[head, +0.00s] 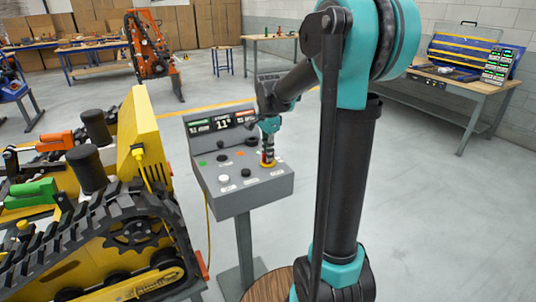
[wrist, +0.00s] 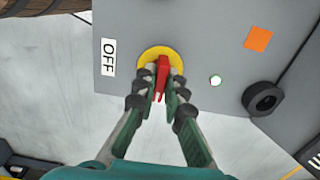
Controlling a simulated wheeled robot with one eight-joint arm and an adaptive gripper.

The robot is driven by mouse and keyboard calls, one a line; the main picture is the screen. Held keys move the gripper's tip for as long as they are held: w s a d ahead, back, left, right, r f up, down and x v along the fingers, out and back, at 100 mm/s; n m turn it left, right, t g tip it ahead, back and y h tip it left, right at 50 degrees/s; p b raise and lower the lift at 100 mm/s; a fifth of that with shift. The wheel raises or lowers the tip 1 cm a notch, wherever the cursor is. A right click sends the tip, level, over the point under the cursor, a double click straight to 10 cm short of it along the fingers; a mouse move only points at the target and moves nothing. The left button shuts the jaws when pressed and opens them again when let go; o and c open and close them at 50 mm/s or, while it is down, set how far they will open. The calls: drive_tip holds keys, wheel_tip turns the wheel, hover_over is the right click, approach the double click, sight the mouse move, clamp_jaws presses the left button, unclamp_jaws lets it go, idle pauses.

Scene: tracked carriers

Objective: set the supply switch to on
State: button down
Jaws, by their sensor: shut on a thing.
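The supply switch is a red handle (wrist: 161,76) on a round yellow plate (wrist: 147,57), set in a sloped grey control panel (head: 257,192). A white OFF label (wrist: 108,57) is to the left of the switch in the wrist view; no ON label is readable there. My gripper (wrist: 161,92) is shut on the red handle, with one finger on each side of it. The handle points toward my gripper's palm in the wrist view. In the head view the yellow plate (head: 267,165) shows just below my gripper, which hides most of the handle.
A small round light (wrist: 215,80), a black knob (wrist: 262,99) and an orange square (wrist: 259,39) are near the switch. A display (head: 222,122) stands at the panel's back. A yellow tracked machine (head: 140,130) is close on the left. The floor to the right is clear.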

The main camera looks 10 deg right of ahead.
drive_tip(key=c, duration=1.6)
unclamp_jaws()
wheel_tip(320, 180, up, 12)
